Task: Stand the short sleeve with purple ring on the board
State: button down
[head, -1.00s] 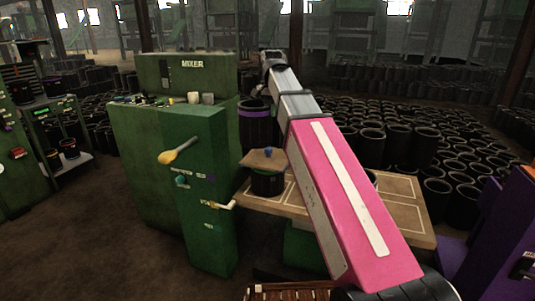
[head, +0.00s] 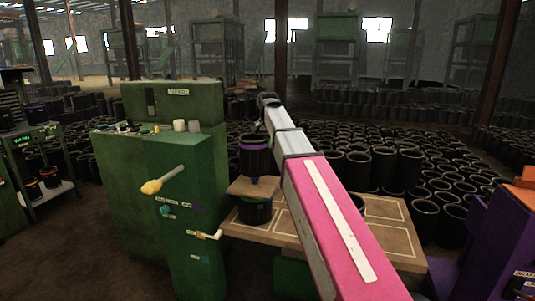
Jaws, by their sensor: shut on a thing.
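The short sleeve with purple ring (head: 254,157) is a black upright cylinder with a purple band near its top. It hangs from my gripper (head: 262,128), which is small and dark at the end of my pink and grey arm. The fingers are hard to make out, but they are shut on the sleeve near its rim. The board (head: 238,187) is a small brown plate lying on top of another black sleeve (head: 254,211). The purple-ringed sleeve is over the board's middle, its lower end close to it; I cannot tell whether they touch.
The lower sleeve stands on a wooden table (head: 395,238) with pale outlines. My arm crosses and hides part of the table. A green mixer cabinet (head: 190,235) with a yellow-knobbed lever (head: 152,187) is close on the left. Many black sleeves (head: 440,180) fill the floor behind.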

aim_at(267, 154)
jog(key=shift+f, duration=2.6)
jog(key=c, duration=1.2)
grip_release()
jog(key=shift+c, duration=0.2)
jog(key=shift+r, duration=0.1)
notch_tip(267, 154, up, 13)
jog(key=shift+r, duration=0.1)
jog(key=shift+s, duration=0.1)
